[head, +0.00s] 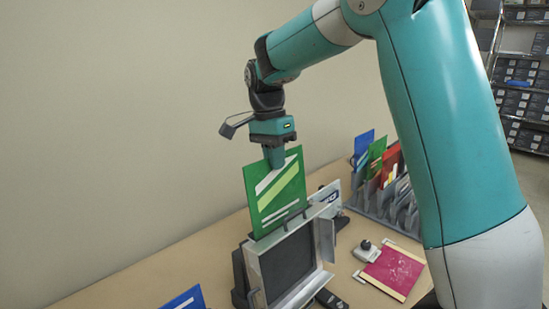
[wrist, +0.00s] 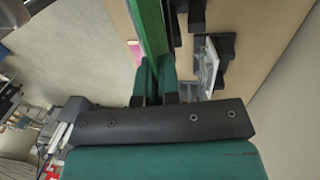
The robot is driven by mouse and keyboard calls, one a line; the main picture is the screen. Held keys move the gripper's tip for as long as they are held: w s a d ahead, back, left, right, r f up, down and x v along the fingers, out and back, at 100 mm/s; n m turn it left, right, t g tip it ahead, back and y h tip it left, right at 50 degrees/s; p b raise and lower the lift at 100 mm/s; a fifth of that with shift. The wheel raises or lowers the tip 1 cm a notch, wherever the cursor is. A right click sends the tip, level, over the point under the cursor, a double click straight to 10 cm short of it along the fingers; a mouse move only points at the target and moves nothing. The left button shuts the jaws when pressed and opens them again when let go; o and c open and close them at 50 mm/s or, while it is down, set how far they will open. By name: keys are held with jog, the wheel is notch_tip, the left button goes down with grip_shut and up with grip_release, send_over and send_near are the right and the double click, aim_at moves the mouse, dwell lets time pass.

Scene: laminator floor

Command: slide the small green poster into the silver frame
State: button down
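The green poster (head: 262,207), with white and light green stripes, stands upright above the silver frame (head: 325,212). Its lower edge meets the frame's top edge; I cannot tell whether it has entered the slot. The frame stands tilted back on a dark stand, with a dark panel inside its silver rim. My gripper (head: 274,158) is shut on the poster's top edge from above. In the wrist view the poster (wrist: 151,25) runs away from between the fingers (wrist: 155,78), seen nearly edge-on.
A grey rack (head: 375,204) with blue, green and red posters stands at the right. A magenta panel (head: 394,270) and a small grey device (head: 366,250) lie on the table right of the frame. A blue poster (head: 186,299) shows at the front left. The wall is close behind.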

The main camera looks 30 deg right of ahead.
aim_at(281, 208)
jog(key=shift+f, duration=0.2)
jog(key=shift+s+d+f+b, duration=0.1)
jog(key=shift+s+f+b, duration=0.2)
jog(key=shift+f+b, duration=1.3)
jog(key=shift+s+f+b, duration=0.35)
jog(key=shift+f+b, duration=0.8)
jog(key=shift+f, duration=0.8)
jog(key=shift+s+d+f+b, duration=0.1)
jog(key=shift+s+f+b, duration=0.2)
jog(key=shift+f+b, duration=1.3)
jog(key=shift+f, duration=0.15)
jog(key=c, duration=1.2)
grip_release()
jog(key=shift+c, duration=0.2)
jog(key=w+r+p, duration=0.3)
jog(key=r+p, duration=0.4)
jog(key=r, duration=1)
jog(key=shift+a, duration=0.35)
